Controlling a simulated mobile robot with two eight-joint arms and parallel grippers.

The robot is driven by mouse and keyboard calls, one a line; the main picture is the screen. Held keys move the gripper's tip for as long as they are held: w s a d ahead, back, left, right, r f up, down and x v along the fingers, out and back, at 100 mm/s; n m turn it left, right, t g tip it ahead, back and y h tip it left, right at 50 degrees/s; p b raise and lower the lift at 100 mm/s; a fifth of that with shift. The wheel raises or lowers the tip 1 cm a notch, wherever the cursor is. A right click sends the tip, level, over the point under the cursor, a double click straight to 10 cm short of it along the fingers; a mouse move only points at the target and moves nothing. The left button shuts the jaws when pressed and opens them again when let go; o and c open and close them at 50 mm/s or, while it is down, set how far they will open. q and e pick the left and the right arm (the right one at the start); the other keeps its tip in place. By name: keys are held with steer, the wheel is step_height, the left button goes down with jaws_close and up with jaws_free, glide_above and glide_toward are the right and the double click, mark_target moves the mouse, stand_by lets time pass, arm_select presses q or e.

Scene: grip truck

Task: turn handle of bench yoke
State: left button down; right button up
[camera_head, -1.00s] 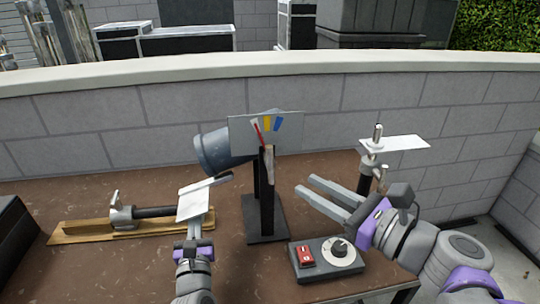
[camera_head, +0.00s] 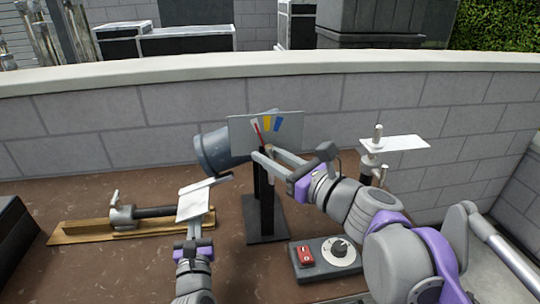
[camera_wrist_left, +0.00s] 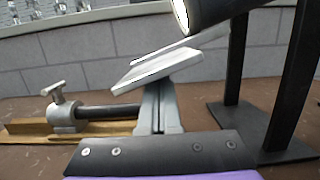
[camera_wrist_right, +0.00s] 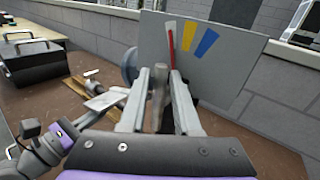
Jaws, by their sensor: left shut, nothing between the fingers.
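The bench yoke is a black upright stand (camera_head: 268,220) bearing a blue-grey lamp barrel (camera_head: 215,152) and a grey panel (camera_head: 290,128) with a red pointer and white, yellow and blue marks. Its handle (camera_wrist_right: 158,92) is a narrow upright lever at the front of the stand. My right gripper (camera_head: 264,151) is at the handle; in the right wrist view its open fingers stand on either side of the lever. Whether they touch it I cannot tell. My left gripper (camera_wrist_left: 160,95) is shut and empty, left of the stand, beside a white plate (camera_wrist_left: 158,72).
A wooden board (camera_head: 95,232) with a metal clamp and dark rod lies at left. A control box (camera_head: 325,258) with a red switch and a dial sits at the front right. A post with a white flag (camera_head: 395,143) stands at right. A block wall (camera_head: 120,120) closes the back.

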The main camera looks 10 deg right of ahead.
jaws_close()
stand_by(0.5)
steer(key=shift+a+f+n+g+h, duration=0.35)
steer(key=shift+n+g+h, duration=0.3)
steer(key=shift+n+h, duration=0.95)
steer(key=shift+a+f+n+g+h, duration=0.4)
steer(key=shift+n+g+h, duration=0.2)
steer(key=shift+n+h, duration=0.95)
steer(key=shift+a+f+n+g+h, duration=0.35)
steer(key=shift+n+g+h, duration=0.3)
steer(key=shift+n+h, duration=0.9)
steer(key=shift+n, duration=0.5)
